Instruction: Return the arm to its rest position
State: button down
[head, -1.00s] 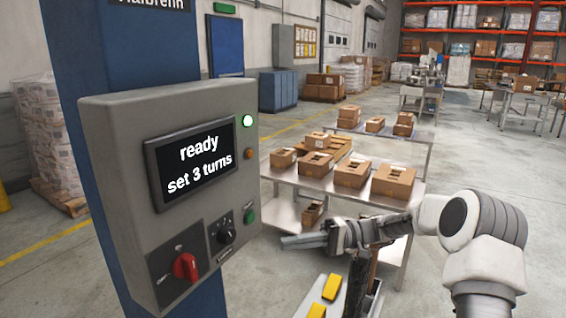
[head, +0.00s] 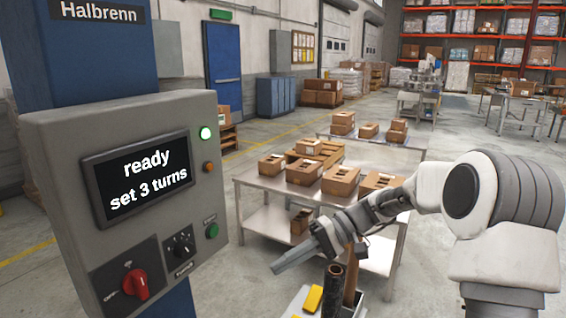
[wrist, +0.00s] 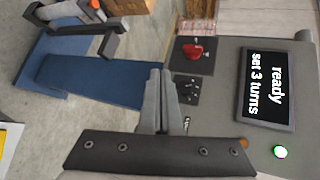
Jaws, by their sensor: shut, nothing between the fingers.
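My gripper (head: 277,268) is shut and empty. In the head view it is stretched out to the left from my arm, with its fingers pointing down and left, in open air to the right of the grey control box (head: 60,150) and apart from it. In the wrist view my shut fingers (wrist: 160,75) point up the picture, and the control box (wrist: 225,120) fills the right side. Its screen (head: 135,178) reads "ready set 3 turns". A red rotary switch (head: 135,284), a black knob (head: 181,246) and a green button (head: 211,230) are on its front.
A steel table (head: 262,184) with several cartons stands behind my gripper. A tray (head: 293,306) with a yellow block (head: 313,298) and a dark upright tube (head: 333,290) are just below and right of it.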

jog(key=s+d+r+t+h+p, duration=0.1)
jog(key=s+d+r+t+h, duration=0.2)
jog(key=s, duration=0.4)
jog(key=s+d+r+m+t+h+p, duration=0.1)
jog(key=s+d+r+t+h, duration=0.1)
jog(key=s+d+h, duration=0.3)
jog(key=s+d+r+m+t+h+p, duration=0.1)
jog(key=s+d+r+t+h, duration=0.2)
jog(key=s, duration=0.6)
jog(key=d+t+h, duration=0.1)
jog(key=d+t, duration=0.1)
jog(key=shift+s+d+r+h+p, duration=0.3)
jog(key=shift+s+d+h+p, duration=0.05)
jog(key=shift+h+p, duration=0.05)
jog(key=shift+s, duration=0.1)
